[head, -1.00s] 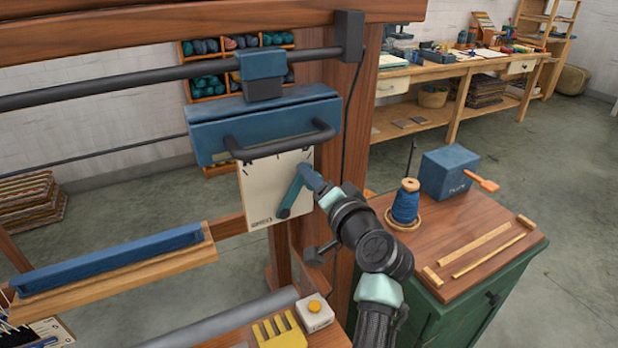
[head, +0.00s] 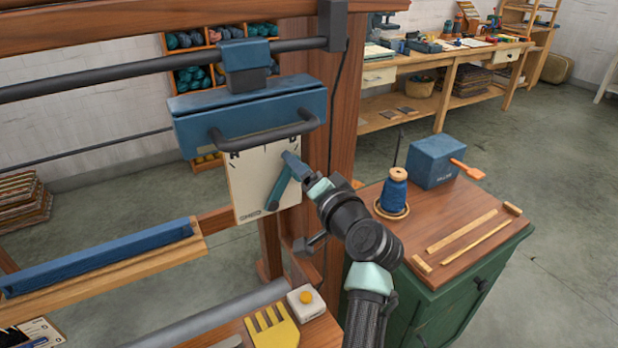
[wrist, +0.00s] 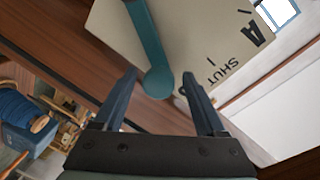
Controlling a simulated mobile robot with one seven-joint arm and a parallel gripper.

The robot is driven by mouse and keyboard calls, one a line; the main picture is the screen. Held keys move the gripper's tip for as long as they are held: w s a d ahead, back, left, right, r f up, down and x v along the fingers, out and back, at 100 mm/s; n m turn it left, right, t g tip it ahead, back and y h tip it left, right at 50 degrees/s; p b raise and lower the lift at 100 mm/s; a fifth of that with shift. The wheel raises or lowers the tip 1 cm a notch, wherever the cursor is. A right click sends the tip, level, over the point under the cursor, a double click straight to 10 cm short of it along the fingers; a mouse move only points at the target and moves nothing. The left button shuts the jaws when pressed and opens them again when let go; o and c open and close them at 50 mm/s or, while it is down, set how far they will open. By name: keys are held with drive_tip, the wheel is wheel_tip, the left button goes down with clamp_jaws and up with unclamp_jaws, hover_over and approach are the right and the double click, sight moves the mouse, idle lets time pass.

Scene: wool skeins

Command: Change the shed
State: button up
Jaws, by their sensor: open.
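A pale plate (head: 245,185) hangs under the blue beam of the loom, with black marks along its top edge. A teal lever (head: 275,193) on it leans up to the right. The teal lever (wrist: 147,40) points away from "A", beyond the "SHUT" marking. My gripper (head: 292,168) is at the lever's upper end. In the wrist view my gripper (wrist: 160,76) is open, its fingers on either side of the lever's round end. I cannot tell whether they touch it.
A dark handle bar (head: 265,135) runs just above the plate. A wooden loom post (head: 340,110) stands close at right. A green cabinet (head: 490,260) carries a blue spool (head: 395,190) and a blue box (head: 440,160). A yellow comb (head: 272,328) lies below.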

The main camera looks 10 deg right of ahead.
drive_tip(key=v, duration=1.3)
drive_tip(key=shift+a+f, duration=0.1)
